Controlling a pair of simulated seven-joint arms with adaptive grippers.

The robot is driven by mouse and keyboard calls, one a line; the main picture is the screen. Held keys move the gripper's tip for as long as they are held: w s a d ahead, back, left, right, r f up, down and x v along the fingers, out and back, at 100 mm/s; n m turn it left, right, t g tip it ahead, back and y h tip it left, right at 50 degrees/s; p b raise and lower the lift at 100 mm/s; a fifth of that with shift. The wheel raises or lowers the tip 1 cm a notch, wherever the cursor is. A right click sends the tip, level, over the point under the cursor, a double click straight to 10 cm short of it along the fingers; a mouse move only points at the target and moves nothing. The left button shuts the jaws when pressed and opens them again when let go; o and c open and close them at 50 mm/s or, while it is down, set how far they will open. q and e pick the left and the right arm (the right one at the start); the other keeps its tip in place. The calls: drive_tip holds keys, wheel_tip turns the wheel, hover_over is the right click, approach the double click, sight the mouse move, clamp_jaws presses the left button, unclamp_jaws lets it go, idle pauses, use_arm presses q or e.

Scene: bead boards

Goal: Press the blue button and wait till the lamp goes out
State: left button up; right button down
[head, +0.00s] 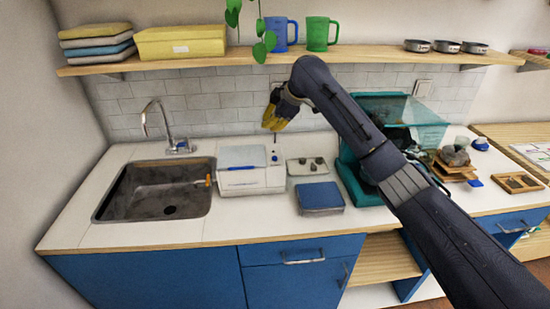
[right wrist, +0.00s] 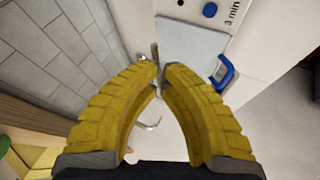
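A white box-shaped machine (head: 250,180) stands on the counter right of the sink, with a blue handle at its front. The blue button (head: 275,157) is on its right part. In the right wrist view the button (right wrist: 210,10) is near the top edge, beside a "3 min" label; the blue handle (right wrist: 222,76) is below it. My right gripper (head: 272,126) is above and behind the machine, pointing down. Its yellow fingers (right wrist: 161,70) come together at the tips, hold nothing and are apart from the button. I cannot make out a lit lamp. My left gripper is out of view.
A sink (head: 107,200) with a tap is to the left. A blue box (head: 320,197) and a small grey panel (head: 307,166) are right of the machine. A teal case (head: 350,178) stands farther right. A shelf (head: 230,60) with a hanging plant runs above.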

approach(265, 154)
drive_tip(key=shift+w+r+x, duration=0.1)
drive_tip(key=shift+w+x, duration=0.1)
drive_tip(key=shift+x, duration=1.1)
drive_tip(key=shift+w+r+x, duration=0.15)
drive_tip(key=shift+x, duration=1.15)
drive_tip(key=shift+f, duration=0.85)
idle(0.8)
drive_tip(key=shift+r, duration=0.85)
drive_tip(key=shift+r, duration=0.1)
drive_tip(key=shift+r, duration=2.4)
